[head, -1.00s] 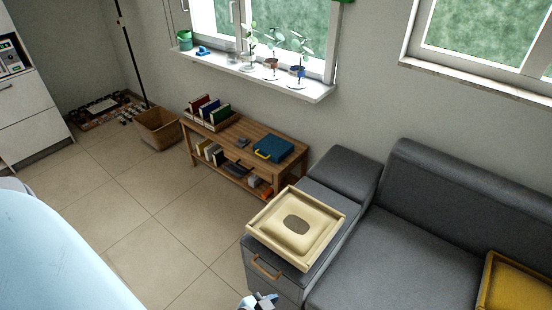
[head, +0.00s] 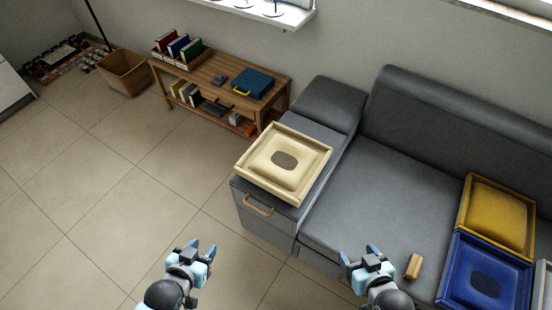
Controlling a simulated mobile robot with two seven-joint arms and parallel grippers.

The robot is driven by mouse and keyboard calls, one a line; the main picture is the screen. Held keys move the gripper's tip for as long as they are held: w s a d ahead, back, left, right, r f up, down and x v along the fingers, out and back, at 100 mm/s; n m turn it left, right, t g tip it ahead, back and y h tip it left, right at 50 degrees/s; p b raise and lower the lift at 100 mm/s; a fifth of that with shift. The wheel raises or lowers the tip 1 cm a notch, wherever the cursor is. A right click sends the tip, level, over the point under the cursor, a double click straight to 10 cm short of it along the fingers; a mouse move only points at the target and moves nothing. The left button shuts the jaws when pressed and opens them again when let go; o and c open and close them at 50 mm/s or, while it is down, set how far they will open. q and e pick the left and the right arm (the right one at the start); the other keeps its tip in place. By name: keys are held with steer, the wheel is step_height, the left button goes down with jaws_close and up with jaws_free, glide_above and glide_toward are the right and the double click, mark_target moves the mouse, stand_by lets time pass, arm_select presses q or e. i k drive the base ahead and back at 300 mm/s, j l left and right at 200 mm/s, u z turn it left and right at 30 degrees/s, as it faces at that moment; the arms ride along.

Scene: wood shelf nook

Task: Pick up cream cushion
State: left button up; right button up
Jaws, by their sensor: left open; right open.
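The cream cushion (head: 262,177) lies flat on top of the grey sofa's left arm block in the head view. It is square, with a raised border and a dark grey oval in its middle. My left gripper (head: 206,250) is open and empty over the floor, nearer to me than the cushion and to its left. My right gripper (head: 359,256) is open and empty in front of the sofa seat, to the right of the cushion and nearer to me. Neither gripper touches the cushion.
The grey sofa (head: 345,205) bears a yellow cushion (head: 497,212), a blue cushion (head: 462,291) and a small tan block (head: 413,266). A wooden shelf bench (head: 215,72) with books and a teal case (head: 253,83) stands behind. A basket (head: 124,73) is at back left. Tiled floor at left is clear.

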mark_target(285, 162)
steer(key=j, duration=0.7)
steer(key=i+j, duration=0.1)
steer(key=j, duration=1.25)
steer(key=i+u, duration=0.05)
